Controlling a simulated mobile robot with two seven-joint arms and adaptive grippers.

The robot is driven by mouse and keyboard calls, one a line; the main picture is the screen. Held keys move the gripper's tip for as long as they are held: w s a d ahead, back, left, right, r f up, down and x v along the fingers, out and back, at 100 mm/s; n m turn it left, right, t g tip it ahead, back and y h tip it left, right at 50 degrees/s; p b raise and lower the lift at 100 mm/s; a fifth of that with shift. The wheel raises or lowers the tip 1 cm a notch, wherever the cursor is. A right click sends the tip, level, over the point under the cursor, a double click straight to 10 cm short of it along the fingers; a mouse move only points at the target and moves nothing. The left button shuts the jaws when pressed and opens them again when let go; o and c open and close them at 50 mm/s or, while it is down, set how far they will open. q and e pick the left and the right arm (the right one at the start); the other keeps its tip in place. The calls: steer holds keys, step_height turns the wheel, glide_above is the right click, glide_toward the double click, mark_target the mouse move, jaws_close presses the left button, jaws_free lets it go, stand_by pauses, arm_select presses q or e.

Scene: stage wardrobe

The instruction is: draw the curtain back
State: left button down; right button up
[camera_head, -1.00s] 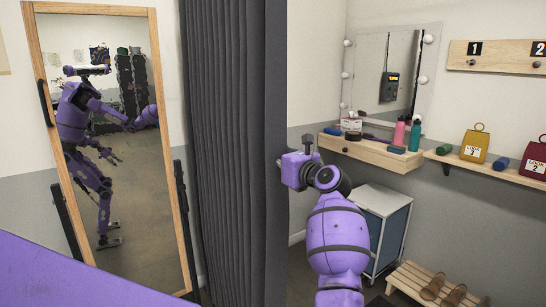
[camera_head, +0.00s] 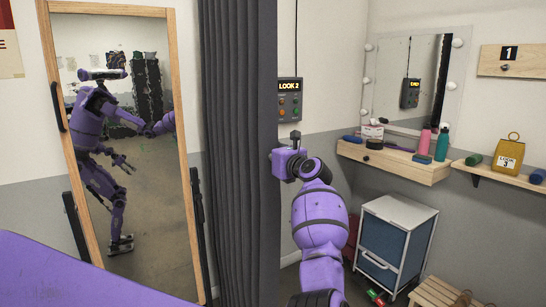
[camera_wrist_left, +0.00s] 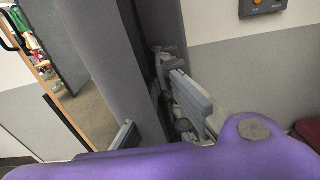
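The dark grey pleated curtain (camera_head: 238,130) hangs from above the top edge of the head view, between the tall mirror and the wall display. It also shows in the left wrist view (camera_wrist_left: 112,55). My left gripper (camera_wrist_left: 158,118) is at the curtain's right edge, with one finger on each side of a fold, and it appears shut on the cloth. In the head view its fingers are hidden behind the curtain edge; only the wrist shows. My right gripper is not directly in view; a small hanging hand shows in the mirror, too small to judge.
A wood-framed mirror (camera_head: 183,190) leans left of the curtain. A wall display (camera_head: 290,100) reading LOOK 2 hangs just right of the curtain. A blue-fronted cabinet (camera_head: 394,240), a shelf with bottles (camera_head: 400,168) and a wooden rack (camera_head: 435,293) stand at right.

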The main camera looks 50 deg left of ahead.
arm_select(q)
steer(key=shift+a, duration=0.75)
steer(key=c, duration=2.5)
jaws_free()
steer(key=o, duration=0.6)
steer(key=d, duration=0.8)
steer(key=s+d, duration=0.1)
steer(key=d, duration=0.3)
